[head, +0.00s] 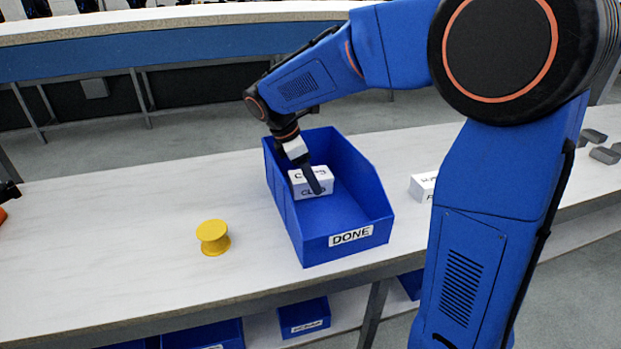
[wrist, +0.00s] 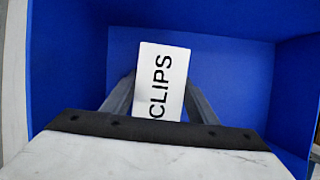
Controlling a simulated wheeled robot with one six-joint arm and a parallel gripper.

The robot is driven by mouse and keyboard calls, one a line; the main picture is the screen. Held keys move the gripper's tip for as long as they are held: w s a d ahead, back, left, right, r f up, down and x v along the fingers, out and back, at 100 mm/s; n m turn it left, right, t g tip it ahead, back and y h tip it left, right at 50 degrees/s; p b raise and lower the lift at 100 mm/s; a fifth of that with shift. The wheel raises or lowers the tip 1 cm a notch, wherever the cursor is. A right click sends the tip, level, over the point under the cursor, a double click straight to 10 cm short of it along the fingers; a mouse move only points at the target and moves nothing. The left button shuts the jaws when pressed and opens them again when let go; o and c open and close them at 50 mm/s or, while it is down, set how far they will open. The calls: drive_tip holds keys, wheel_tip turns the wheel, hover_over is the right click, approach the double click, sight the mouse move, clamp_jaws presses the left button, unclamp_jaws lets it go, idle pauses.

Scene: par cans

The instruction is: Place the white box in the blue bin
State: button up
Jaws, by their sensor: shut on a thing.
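A white box (head: 303,188) with dark lettering is held by my gripper (head: 314,178) within the walls of the blue bin in the head view. In the wrist view the white box (wrist: 162,82) reads CLIPS and sits between the two grey fingers of my gripper (wrist: 158,95), which are shut on it. The blue bin (head: 345,252) stands on the table and has a DONE label on its front. Its blue walls (wrist: 66,70) surround the box in the wrist view. I cannot tell whether the box touches the bin floor.
A yellow spool (head: 213,237) stands on the white table (head: 130,240) left of the bin. Another white box (head: 423,186) stands right of the bin, partly behind my arm. Grey pieces (head: 604,155) lie at the far right. Blue bins (head: 304,317) sit on a shelf below.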

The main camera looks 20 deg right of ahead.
drive_tip(key=shift+f, duration=0.25)
drive_tip(key=o, duration=1.1)
drive_tip(key=shift+o, duration=0.2)
drive_tip(key=v, duration=1.2)
drive_tip(key=shift+r, duration=0.15)
drive_tip(key=shift+s, duration=0.1)
